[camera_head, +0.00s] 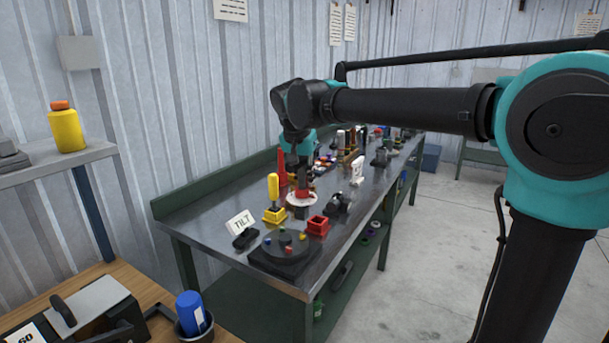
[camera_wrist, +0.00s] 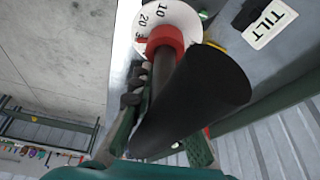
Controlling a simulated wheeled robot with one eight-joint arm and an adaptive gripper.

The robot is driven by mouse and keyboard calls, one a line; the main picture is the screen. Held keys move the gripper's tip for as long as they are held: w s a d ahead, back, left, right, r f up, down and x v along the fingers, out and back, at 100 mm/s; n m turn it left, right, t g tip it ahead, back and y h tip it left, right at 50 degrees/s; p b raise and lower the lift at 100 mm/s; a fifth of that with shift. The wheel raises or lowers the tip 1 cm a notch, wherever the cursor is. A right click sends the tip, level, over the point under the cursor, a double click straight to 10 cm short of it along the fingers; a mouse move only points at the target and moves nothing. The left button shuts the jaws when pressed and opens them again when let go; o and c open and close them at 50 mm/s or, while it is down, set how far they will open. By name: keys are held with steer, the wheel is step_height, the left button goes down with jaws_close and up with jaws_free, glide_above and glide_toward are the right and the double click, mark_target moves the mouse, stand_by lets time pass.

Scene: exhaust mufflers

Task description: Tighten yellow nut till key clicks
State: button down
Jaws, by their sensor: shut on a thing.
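My gripper (camera_head: 301,177) is shut on the black handle (camera_wrist: 205,90) of a key with a red collar (camera_wrist: 165,40). A white dial (camera_wrist: 165,15) marked 10, 20 and 30 sits around the key's far end. In the head view the key's white dial (camera_head: 302,200) is over the workbench, behind the round grey plate (camera_head: 272,250). Small coloured nuts sit on that plate, and a yellow one (camera_head: 303,237) appears at its right side. The key is apart from that nut. The nut is not clearly visible in the wrist view.
A yellow-handled tool (camera_head: 273,188) stands in a yellow holder left of my gripper. An open red holder (camera_head: 318,226) is to the right, near a dark object (camera_head: 338,204). A TILT sign (camera_head: 240,222) stands at left. More tools crowd the bench behind.

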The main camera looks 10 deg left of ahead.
mark_target(307, 199)
steer(key=shift+f, duration=0.1)
steer(key=shift+f, duration=3.45)
steer(key=shift+d+m+h, duration=0.2)
steer(key=shift+m+h, duration=0.2)
steer(key=shift+m, duration=0.8)
steer(key=shift+s+d+m+g+h, duration=0.1)
steer(key=shift+m+g+h, duration=0.1)
steer(key=shift+m, duration=0.4)
steer(key=shift+d+m+g+h, duration=0.1)
steer(key=shift+m+h, duration=0.1)
steer(key=shift+m, duration=0.4)
